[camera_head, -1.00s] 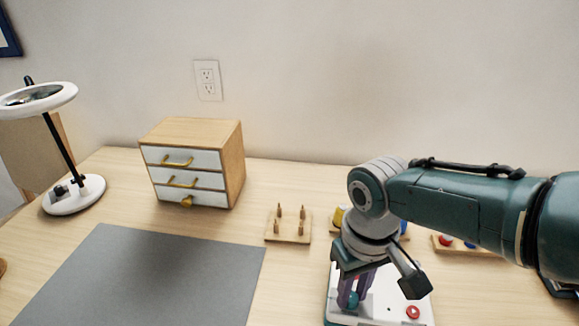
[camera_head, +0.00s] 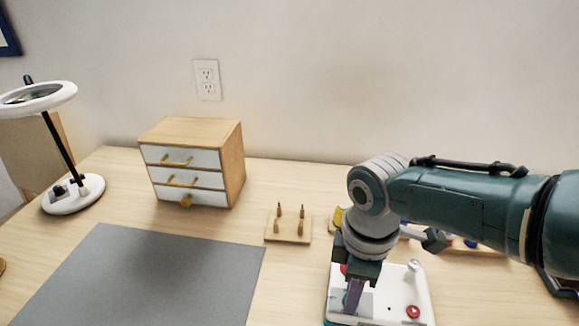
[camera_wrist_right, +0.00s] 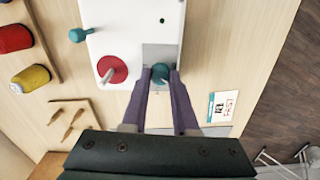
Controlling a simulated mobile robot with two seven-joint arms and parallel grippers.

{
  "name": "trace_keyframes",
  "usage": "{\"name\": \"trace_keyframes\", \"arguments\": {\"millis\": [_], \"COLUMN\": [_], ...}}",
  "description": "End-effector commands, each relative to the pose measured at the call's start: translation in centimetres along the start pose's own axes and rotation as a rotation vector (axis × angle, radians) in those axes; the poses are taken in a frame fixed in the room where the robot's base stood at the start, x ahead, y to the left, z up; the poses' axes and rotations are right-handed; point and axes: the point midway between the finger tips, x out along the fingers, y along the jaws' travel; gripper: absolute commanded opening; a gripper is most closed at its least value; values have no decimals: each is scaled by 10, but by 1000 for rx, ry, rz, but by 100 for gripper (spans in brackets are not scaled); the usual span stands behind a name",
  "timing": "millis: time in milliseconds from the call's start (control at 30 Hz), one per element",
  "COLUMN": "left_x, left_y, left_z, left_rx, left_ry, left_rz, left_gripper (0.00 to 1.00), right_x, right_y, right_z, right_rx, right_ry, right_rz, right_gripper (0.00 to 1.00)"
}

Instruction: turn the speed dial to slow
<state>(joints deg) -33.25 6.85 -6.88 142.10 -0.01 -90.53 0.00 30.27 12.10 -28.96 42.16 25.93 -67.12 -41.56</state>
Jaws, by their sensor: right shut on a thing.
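A white sewing machine (camera_head: 398,300) sits at the bottom right of the head view, partly hidden behind my right arm. In the right wrist view a round teal knob (camera_wrist_right: 160,72), apparently the speed dial, sits on a grey plate of the machine. My right gripper (camera_head: 351,302) points down at it, its purple fingers on either side and shut on it. The dial is hidden in the head view; its pointer mark cannot be made out. A card reading "FAST" (camera_wrist_right: 223,106) lies near it in the wrist view. My left gripper is not in view.
The machine also has a red disc with a light lever (camera_wrist_right: 112,70) beside the dial and a red button (camera_head: 413,311). A wooden peg stand (camera_head: 289,230), a small drawer cabinet (camera_head: 192,160) and a grey mat (camera_head: 150,275) lie to the left.

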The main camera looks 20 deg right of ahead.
Motion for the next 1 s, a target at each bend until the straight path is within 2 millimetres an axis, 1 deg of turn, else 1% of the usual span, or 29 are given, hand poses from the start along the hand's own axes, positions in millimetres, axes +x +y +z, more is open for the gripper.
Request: {"name": "trace_keyframes", "arguments": {"millis": [200,500,700,1000], "left_x": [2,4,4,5], "left_y": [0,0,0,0], "left_z": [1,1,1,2], "left_rx": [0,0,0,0], "left_ry": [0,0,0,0], "left_rz": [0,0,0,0], "left_gripper": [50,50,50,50], "right_x": [0,0,0,0], "right_y": [1,1,1,1], "right_z": [1,0,1,1], "right_rx": [-196,-404,-485,-527], "right_ry": [-2,-1,-2,-2], "right_rz": [2,2,1,1], "right_gripper": [0,0,0,0]}}
